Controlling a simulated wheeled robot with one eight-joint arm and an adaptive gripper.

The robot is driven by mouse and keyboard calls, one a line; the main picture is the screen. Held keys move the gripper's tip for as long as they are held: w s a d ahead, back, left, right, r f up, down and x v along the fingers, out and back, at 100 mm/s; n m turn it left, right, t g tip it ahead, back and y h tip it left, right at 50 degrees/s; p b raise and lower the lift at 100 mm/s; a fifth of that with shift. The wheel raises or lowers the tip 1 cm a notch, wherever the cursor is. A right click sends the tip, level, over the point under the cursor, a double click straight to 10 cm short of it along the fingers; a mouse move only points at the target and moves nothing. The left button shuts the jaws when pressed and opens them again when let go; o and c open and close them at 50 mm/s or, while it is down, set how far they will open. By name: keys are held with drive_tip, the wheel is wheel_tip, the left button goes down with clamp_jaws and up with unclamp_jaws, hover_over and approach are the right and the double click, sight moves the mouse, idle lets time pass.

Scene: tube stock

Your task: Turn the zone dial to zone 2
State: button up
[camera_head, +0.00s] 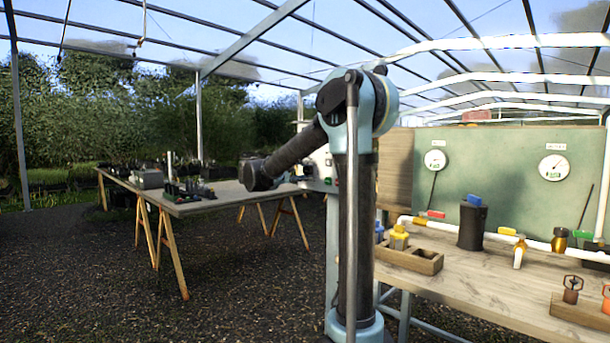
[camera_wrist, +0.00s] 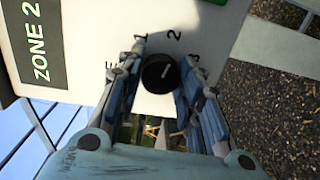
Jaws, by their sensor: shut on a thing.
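The zone dial (camera_wrist: 158,75) is a round black knob with a short white pointer mark, on a white panel (camera_wrist: 85,18). My gripper (camera_wrist: 160,80) has a finger on each side of the dial and is shut on it. The pointer slants to the upper right in the wrist view. The "2" mark (camera_wrist: 174,34) is above the dial, slightly right; I cannot tell if the pointer lines up exactly. Other small marks beside the fingers are partly hidden. In the head view my arm hides the dial and gripper; part of the white box (camera_head: 320,165) shows.
A wooden bench (camera_head: 480,280) with a tube rack, bottles and pipes stands at right, before a green gauge board (camera_head: 500,165). A long trestle table (camera_head: 215,198) with plants stands at left. Gravel floor lies between.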

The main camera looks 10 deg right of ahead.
drive_tip(key=o, duration=1)
drive_tip(key=shift+f, duration=0.2)
drive_tip(key=shift+c, duration=0.2)
drive_tip(key=shift+o, duration=0.5)
drive_tip(key=shift+r, duration=0.1)
drive_tip(key=shift+a, duration=0.1)
drive_tip(key=v, duration=1.1)
drive_tip(key=shift+s+a, duration=0.15)
drive_tip(key=shift+a, duration=0.2)
drive_tip(key=shift+d, duration=0.1)
